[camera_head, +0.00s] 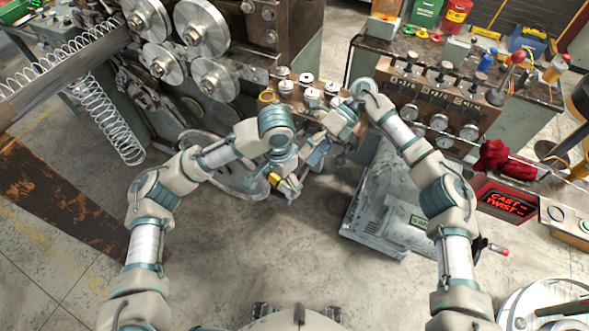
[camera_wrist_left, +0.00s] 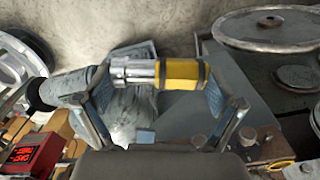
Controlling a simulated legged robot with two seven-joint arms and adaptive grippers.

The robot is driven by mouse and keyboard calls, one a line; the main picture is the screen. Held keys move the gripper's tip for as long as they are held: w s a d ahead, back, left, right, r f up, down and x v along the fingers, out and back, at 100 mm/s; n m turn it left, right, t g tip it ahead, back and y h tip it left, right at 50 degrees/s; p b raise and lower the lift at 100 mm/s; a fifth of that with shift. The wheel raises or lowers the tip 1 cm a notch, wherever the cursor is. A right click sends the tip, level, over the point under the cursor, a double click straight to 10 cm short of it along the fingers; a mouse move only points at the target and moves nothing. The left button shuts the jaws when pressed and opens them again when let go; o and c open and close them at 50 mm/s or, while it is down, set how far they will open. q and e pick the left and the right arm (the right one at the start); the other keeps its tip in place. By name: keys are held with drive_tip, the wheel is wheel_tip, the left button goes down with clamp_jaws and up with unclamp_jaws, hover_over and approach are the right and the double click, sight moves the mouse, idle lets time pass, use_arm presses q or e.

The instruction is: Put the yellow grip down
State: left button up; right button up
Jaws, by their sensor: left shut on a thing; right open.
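In the head view the yellow grip (camera_head: 274,179) is a small yellow patch at my left gripper (camera_head: 286,184), held above the floor in front of the machine. My right gripper (camera_head: 319,150) is open just above and to the right of the left one; its fingertips are partly hidden.
The coiling machine with metal rollers (camera_head: 202,27) and springs (camera_head: 108,118) stands at the left. A bench with gauges (camera_head: 438,122), a red cloth (camera_head: 505,160) and a red-lit display (camera_head: 508,203) are at the right. A grey metal box (camera_head: 385,215) stands below my right arm. Floor in front is clear.

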sight(286, 183)
drive_tip(key=x, duration=0.9)
drive_tip(key=shift+s+a+f, duration=0.1)
drive_tip(key=shift+a, duration=0.05)
clamp_jaws()
use_arm(q)
drive_tip(key=o, duration=1.2)
drive_tip(key=shift+c, duration=0.2)
drive_tip(key=shift+r, duration=0.1)
